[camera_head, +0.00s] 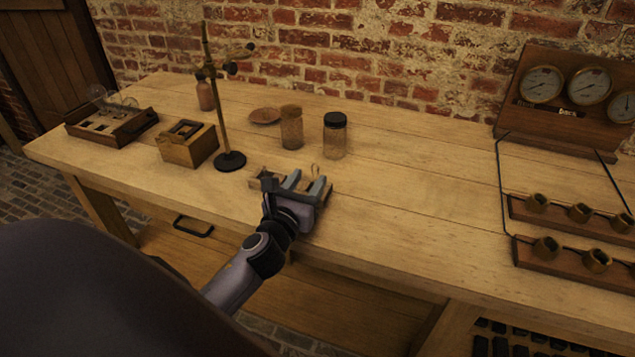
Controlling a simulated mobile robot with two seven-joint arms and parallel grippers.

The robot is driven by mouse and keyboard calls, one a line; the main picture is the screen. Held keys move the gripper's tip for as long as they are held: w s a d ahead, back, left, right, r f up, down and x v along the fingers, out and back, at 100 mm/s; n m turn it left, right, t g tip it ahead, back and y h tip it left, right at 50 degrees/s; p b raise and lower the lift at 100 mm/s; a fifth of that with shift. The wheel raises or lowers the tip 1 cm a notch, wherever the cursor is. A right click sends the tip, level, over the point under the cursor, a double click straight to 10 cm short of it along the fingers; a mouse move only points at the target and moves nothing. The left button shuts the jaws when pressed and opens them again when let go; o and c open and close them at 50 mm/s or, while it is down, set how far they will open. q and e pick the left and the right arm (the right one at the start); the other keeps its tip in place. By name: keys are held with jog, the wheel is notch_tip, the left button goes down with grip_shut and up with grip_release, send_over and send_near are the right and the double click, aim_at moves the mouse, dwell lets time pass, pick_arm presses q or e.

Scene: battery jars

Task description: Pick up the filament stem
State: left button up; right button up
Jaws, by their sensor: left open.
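My left gripper (307,178) reaches in from the lower left, over the near middle of the workbench. Its two fingers are apart, with nothing seen held between them. A small low wooden holder (259,184) lies at the gripper, partly covered by it. A thin, faint loop (315,168) stands up just behind the fingers; it may be the filament stem, but it is too small to tell. Whether it touches the fingers cannot be told. My right gripper is not in view.
On the wooden bench (430,215) are a metal stand (230,160), a wooden box (188,146), a tray with glass bulbs (110,127), a black-lidded jar (335,138), another jar (291,130) and a dish (264,116). A gauge board (520,115) and terminal racks (560,212) stand right.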

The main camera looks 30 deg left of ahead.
aim_at(315, 174)
pick_arm(q)
jog(key=shift+d+x, duration=0.1)
jog(key=shift+x, duration=1.3)
jog(key=shift+d+x, duration=0.15)
jog(key=shift+x, duration=1.25)
jog(key=c, duration=0.8)
